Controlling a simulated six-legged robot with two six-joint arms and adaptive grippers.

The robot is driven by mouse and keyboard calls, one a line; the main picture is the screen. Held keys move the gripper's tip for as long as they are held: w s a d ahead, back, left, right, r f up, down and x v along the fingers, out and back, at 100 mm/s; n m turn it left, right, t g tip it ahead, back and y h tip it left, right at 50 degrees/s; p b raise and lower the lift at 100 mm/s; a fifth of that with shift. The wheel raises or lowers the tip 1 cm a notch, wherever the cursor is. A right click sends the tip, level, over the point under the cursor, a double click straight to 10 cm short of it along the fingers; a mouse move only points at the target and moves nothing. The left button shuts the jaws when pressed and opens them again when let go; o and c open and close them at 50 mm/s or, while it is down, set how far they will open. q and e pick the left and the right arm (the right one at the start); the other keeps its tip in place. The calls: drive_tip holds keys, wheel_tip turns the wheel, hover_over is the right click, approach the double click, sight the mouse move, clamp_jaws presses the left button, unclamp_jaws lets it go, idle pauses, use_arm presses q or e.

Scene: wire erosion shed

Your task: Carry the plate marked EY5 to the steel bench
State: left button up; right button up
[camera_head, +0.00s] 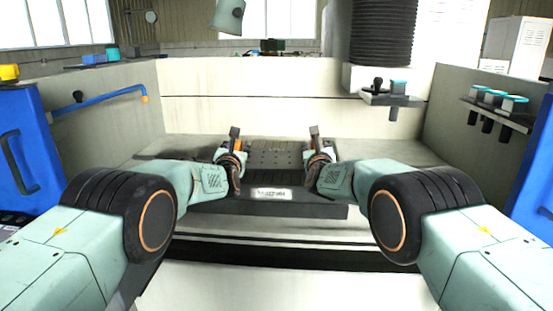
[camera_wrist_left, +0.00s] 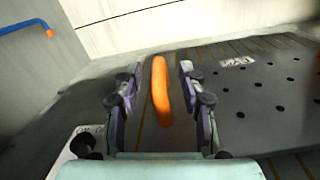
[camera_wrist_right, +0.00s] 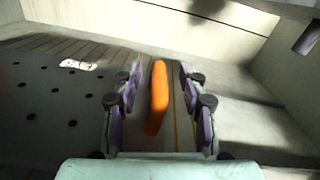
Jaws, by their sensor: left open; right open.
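A dark plate with rows of holes (camera_head: 278,158) lies inside the pale machine tank. It also shows in the left wrist view (camera_wrist_left: 265,85) and the right wrist view (camera_wrist_right: 45,100). A small white label sits on it, too blurred to read. An orange handle (camera_wrist_left: 160,90) stands between the parted fingers of my left gripper (camera_head: 236,148). Another orange handle (camera_wrist_right: 157,95) stands between the parted fingers of my right gripper (camera_head: 318,148). Both grippers are open at opposite sides of the plate; finger contact with the handles cannot be told.
Tank walls (camera_head: 110,110) rise left, right and behind. A dark block with a white label (camera_head: 273,194) lies in front of the plate. A black bellows column (camera_head: 383,32) hangs at the back right. A blue pipe with an orange tip (camera_head: 100,99) juts from the left wall.

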use_arm(q)
drive_tip(key=shift+w+a, duration=0.1)
drive_tip(key=shift+w, duration=0.25)
use_arm(e)
drive_tip(key=shift+w, duration=0.35)
use_arm(q)
drive_tip(key=shift+w+f, duration=0.15)
drive_tip(key=shift+w, duration=0.2)
use_arm(e)
drive_tip(key=shift+w+f, duration=0.15)
drive_tip(key=shift+w, duration=0.2)
use_arm(q)
drive_tip(key=shift+r, duration=0.2)
use_arm(e)
drive_tip(key=shift+r, duration=0.2)
use_arm(q)
drive_tip(key=shift+w+f, duration=0.1)
use_arm(e)
drive_tip(key=shift+w+f, duration=0.1)
use_arm(q)
drive_tip(key=c, duration=0.5)
use_arm(e)
drive_tip(key=c, duration=0.5)
use_arm(q)
clamp_jaws()
use_arm(e)
clamp_jaws()
